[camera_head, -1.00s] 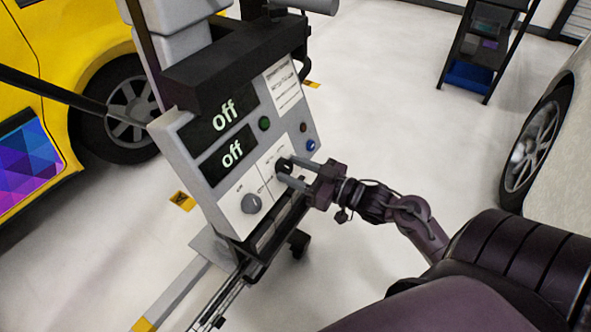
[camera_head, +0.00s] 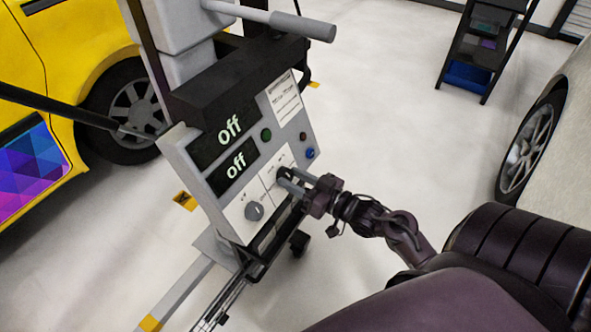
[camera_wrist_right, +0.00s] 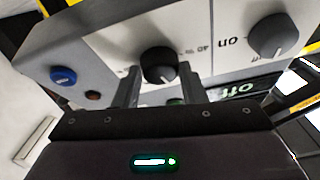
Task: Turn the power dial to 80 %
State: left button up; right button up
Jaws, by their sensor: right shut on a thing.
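The machine's control panel (camera_head: 215,190) faces me, with two displays (camera_head: 230,128) that both read "off". A black dial (camera_wrist_right: 158,65) with a light pointer mark sits on the panel; an upside-down "40 %" mark is beside it in the wrist view. My right gripper (camera_head: 289,182) is shut on this dial, one finger on each side. In the head view the fingers partly hide it. The dial's exact setting is hard to read. A grey knob (camera_head: 254,211), near an "on" label in the wrist view, is apart from the gripper. My left gripper is not in view.
A green button (camera_head: 266,135) and a blue button (camera_head: 310,153) are on the panel. A black bar (camera_head: 235,75) and a grey handle (camera_head: 300,26) are above it. A yellow car (camera_head: 70,50) stands behind left. The floor on the right is open up to another car's wheel (camera_head: 528,150).

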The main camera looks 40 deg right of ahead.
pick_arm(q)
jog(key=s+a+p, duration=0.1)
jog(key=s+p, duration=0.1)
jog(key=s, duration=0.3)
pick_arm(e)
jog(key=shift+a+r+m+h, duration=0.1)
jog(key=shift+r+m+h, duration=0.25)
jog(key=shift+m, duration=0.45)
jog(key=m+h+p, duration=0.1)
jog(key=m+p, duration=0.2)
jog(key=p, duration=0.2)
jog(key=m+h+p, duration=0.2)
jog(key=m+p, duration=0.2)
jog(key=shift+a+m+p, duration=0.2)
jog(key=shift+m+p, duration=0.1)
jog(key=shift+p, duration=0.1)
pick_arm(q)
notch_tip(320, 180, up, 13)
jog(key=p, duration=0.2)
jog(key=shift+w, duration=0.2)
pick_arm(e)
jog(key=shift+f+m+h, duration=0.15)
jog(key=shift+m+h, duration=0.5)
jog(key=shift+m, duration=0.45)
jog(key=o, duration=1)
jog(key=shift+f, duration=0.1)
